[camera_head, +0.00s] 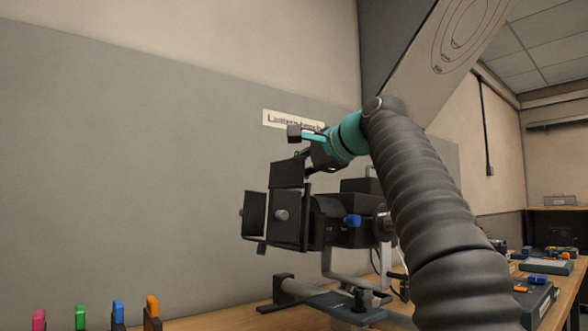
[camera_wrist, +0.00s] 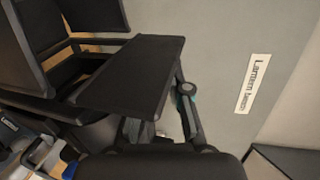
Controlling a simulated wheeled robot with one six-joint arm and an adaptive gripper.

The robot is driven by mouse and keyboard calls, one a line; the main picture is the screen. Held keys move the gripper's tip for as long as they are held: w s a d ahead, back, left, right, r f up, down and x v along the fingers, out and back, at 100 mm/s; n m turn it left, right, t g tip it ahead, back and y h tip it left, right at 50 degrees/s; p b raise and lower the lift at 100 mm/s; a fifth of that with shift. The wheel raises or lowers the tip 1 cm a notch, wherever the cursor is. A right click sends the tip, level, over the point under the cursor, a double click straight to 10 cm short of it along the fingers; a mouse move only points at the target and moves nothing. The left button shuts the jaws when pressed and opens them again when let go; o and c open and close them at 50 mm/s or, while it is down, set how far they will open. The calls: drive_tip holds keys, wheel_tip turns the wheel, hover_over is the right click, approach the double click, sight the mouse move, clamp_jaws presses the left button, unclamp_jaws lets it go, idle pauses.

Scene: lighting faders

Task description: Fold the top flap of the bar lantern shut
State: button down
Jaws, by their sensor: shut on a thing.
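The bar lantern (camera_head: 328,219) is a black lamp on a stand, with dark flaps around its front at the left. Its top flap (camera_head: 288,173) stands up, tilted, above the lantern front. In the wrist view the top flap (camera_wrist: 130,76) is a dark plate across the middle. My gripper (camera_head: 304,146) is at the upper right edge of this flap and is shut on it; the exact contact is partly hidden. In the wrist view, a finger part (camera_wrist: 187,95) shows beside the flap's right edge.
A side flap (camera_head: 254,214) sticks out at the left. The stand rests on a wooden bench. Coloured faders (camera_head: 118,312) stand at the front left. Small devices (camera_head: 545,267) lie at the right. A wall sign (camera_head: 290,120) is behind my gripper. Room above the lantern's left is clear.

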drive_tip(key=c, duration=1.1)
unclamp_jaws()
drive_tip(key=v, duration=0.8)
drive_tip(key=shift+f, duration=0.1)
